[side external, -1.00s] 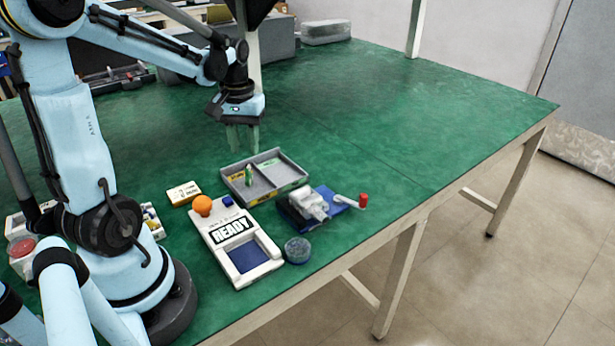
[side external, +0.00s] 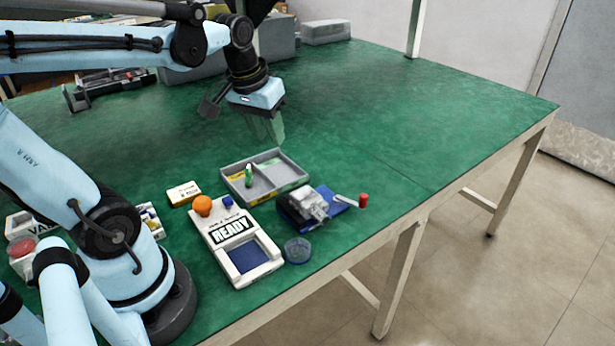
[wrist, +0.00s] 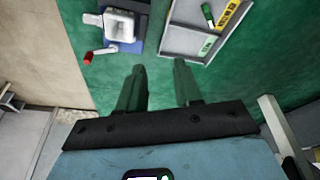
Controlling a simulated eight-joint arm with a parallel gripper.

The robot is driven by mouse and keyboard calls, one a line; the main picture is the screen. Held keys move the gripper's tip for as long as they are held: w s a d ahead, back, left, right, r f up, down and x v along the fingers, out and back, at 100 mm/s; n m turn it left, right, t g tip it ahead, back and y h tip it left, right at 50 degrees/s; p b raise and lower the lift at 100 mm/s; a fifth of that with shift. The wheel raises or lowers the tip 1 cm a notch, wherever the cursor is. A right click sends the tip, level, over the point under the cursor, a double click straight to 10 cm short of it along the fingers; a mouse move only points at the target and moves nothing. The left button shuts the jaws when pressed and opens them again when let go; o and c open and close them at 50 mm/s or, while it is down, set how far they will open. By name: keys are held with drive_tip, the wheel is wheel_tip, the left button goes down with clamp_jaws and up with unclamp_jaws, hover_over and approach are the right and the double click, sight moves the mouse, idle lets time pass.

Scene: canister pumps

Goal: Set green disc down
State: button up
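My gripper (side external: 268,132) hangs above the green tabletop, behind the tray and clear of it. In the wrist view its two greenish fingers (wrist: 158,80) stand apart with nothing between them. The grey tray (side external: 288,188) has two compartments. A small green piece with a pale end (side external: 248,174) is in its left compartment, by the yellow label; it also shows in the wrist view (wrist: 208,14). I cannot tell whether this piece is the green disc; no other clear green disc shows.
A white READY panel (side external: 210,236) with an orange ball (side external: 202,205) stands in front of the tray. A pump on a blue base (side external: 303,207) with a red-knobbed crank (side external: 363,200) is to the right. The table's right is free.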

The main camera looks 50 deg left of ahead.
drive_tip(key=s+d+f+m+t+h, duration=0.1)
drive_tip(key=d+m+t, duration=0.3)
drive_tip(key=d, duration=0.5)
drive_tip(key=shift+s+d+f+m, duration=0.15)
drive_tip(key=shift+f+m, duration=0.25)
drive_tip(key=shift+f, duration=0.35)
